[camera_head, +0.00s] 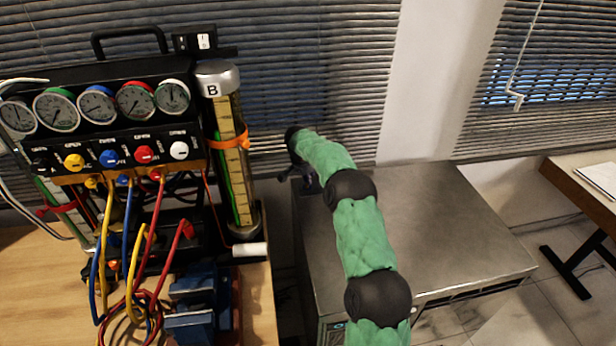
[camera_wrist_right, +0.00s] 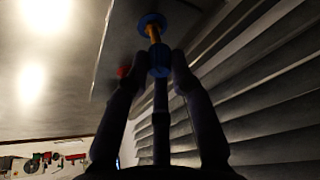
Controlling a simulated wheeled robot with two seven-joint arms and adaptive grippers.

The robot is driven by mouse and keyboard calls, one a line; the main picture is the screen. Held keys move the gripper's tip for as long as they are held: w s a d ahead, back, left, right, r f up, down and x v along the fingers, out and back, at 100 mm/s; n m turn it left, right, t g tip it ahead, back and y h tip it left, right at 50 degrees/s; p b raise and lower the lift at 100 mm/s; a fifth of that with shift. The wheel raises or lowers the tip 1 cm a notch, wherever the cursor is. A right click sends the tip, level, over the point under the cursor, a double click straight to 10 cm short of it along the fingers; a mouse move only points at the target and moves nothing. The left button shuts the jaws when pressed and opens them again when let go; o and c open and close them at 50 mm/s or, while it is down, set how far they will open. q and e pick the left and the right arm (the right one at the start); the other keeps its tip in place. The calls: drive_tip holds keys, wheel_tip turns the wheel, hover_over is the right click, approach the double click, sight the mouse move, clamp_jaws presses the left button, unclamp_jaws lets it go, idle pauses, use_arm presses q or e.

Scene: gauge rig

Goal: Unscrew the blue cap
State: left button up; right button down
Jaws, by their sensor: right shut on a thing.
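In the right wrist view, a blue cap (camera_wrist_right: 158,58) sits between the dark fingertips of my right gripper (camera_wrist_right: 160,78). The fingers are closed around it. An orange-brown stem (camera_wrist_right: 153,33) runs from the cap to a wider blue disc (camera_wrist_right: 152,19). In the head view, my green-sleeved right arm reaches to the back left corner of a metal cabinet. The dark right gripper (camera_head: 304,180) shows partly there, and the cap cannot be made out. My left gripper is not in view.
The gauge rig (camera_head: 110,145) with gauges, coloured knobs and hoses stands on a wooden table at left. A cylinder marked B (camera_head: 232,160) stands left of the gripper. A blue vise (camera_head: 190,310) sits in front. The metal cabinet's top (camera_head: 440,230) is clear right of my arm.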

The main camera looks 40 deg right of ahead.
drive_tip(key=shift+r+p, duration=0.6)
drive_tip(key=shift+r, duration=0.6)
